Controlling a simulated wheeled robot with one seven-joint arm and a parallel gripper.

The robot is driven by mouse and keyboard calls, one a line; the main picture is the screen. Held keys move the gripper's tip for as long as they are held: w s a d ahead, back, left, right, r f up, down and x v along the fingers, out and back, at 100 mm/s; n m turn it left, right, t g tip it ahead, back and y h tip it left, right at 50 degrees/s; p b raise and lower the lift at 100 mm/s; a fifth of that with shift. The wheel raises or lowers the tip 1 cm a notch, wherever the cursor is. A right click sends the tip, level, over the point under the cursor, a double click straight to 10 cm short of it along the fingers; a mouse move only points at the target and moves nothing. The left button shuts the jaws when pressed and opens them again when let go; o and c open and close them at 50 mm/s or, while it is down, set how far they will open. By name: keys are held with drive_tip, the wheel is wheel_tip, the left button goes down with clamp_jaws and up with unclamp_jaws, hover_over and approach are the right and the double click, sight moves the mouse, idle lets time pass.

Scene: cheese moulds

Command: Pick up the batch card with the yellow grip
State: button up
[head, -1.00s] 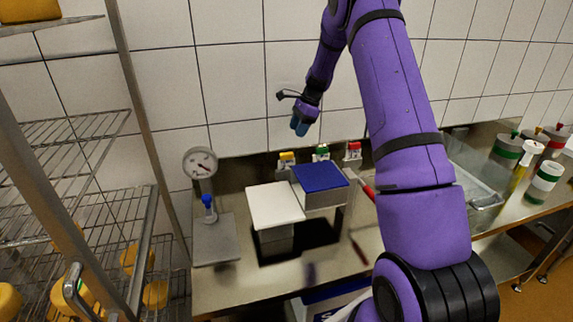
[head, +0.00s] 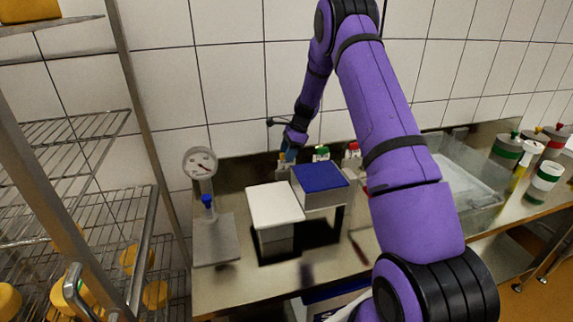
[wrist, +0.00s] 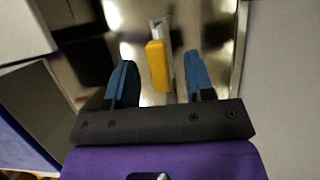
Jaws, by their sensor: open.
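The batch card with the yellow grip (wrist: 157,66) shows in the wrist view, between my two blue fingertips and a little beyond them. In the head view my gripper (head: 288,156) is low at the back of the bench, in front of the wall, and mostly covers this card. My gripper is open, with a finger on each side of the yellow grip in the wrist view (wrist: 161,68). I cannot tell whether either finger touches it. A green-topped card (head: 321,153) and a red-topped card (head: 353,150) stand to its right.
A white-topped block (head: 275,205) and a blue-topped block (head: 320,178) stand just in front of the cards. A dial gauge (head: 200,163) is at left, and a clear tub (head: 465,190) at right. The tiled wall is close behind.

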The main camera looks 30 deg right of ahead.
drive_tip(key=shift+x, duration=0.85)
clamp_jaws()
drive_tip(key=shift+r, duration=0.1)
